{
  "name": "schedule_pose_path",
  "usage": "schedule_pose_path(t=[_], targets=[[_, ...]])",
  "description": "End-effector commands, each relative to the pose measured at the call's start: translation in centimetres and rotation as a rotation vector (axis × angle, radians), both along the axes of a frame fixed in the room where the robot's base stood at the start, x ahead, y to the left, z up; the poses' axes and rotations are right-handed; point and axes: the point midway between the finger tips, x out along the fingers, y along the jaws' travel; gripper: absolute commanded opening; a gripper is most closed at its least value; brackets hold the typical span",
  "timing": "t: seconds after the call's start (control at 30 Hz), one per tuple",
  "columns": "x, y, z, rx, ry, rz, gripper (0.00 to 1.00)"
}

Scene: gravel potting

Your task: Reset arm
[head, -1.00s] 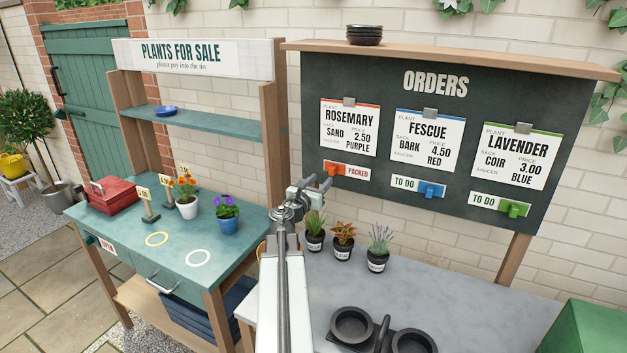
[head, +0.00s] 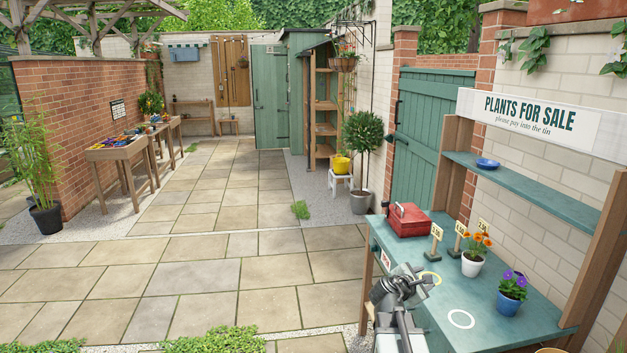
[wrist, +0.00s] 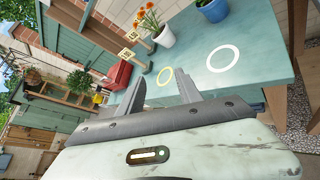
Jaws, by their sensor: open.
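My gripper (wrist: 160,92) is open and empty in the wrist view, its two fingers apart in front of the green sales table. In the head view my gripper (head: 405,283) is at the bottom, over the front left part of the table (head: 425,260). Its fingertips are hard to make out there. Nothing is held. My arm rises from the bottom edge of the head view.
The table holds a red tin (head: 408,220), price signs, an orange-flowered white pot (head: 472,265) and a purple-flowered blue pot (head: 511,295). Yellow and white rings (head: 461,318) mark its top. Paving (head: 210,270) lies open to the left.

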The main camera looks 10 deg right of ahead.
Motion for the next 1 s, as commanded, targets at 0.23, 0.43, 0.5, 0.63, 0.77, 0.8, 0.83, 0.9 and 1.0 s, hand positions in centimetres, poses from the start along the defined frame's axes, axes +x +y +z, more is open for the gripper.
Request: schedule_pose_path(t=[0.23,0.43,0.5,0.63,0.77,0.8,0.83,0.9,1.0], targets=[[0.1,20.3,-9.0,0.665,-0.177,-0.2,0.42],[-7.4,32.6,-14.8,1.199,-0.195,-0.797,0.42],[-9.7,35.1,-15.4,1.283,-0.192,-1.027,0.42],[-11.6,36.2,-15.5,1.293,-0.233,-1.251,0.42],[-11.6,36.2,-15.5,1.29,-0.266,-1.292,0.42],[-11.6,36.1,-15.5,1.29,-0.266,-1.293,0.42],[-11.6,36.1,-15.5,1.291,-0.267,-1.291,0.42],[-11.5,36.1,-15.5,1.29,-0.266,-1.29,0.42],[-11.5,36.1,-15.5,1.29,-0.267,-1.289,0.36]])
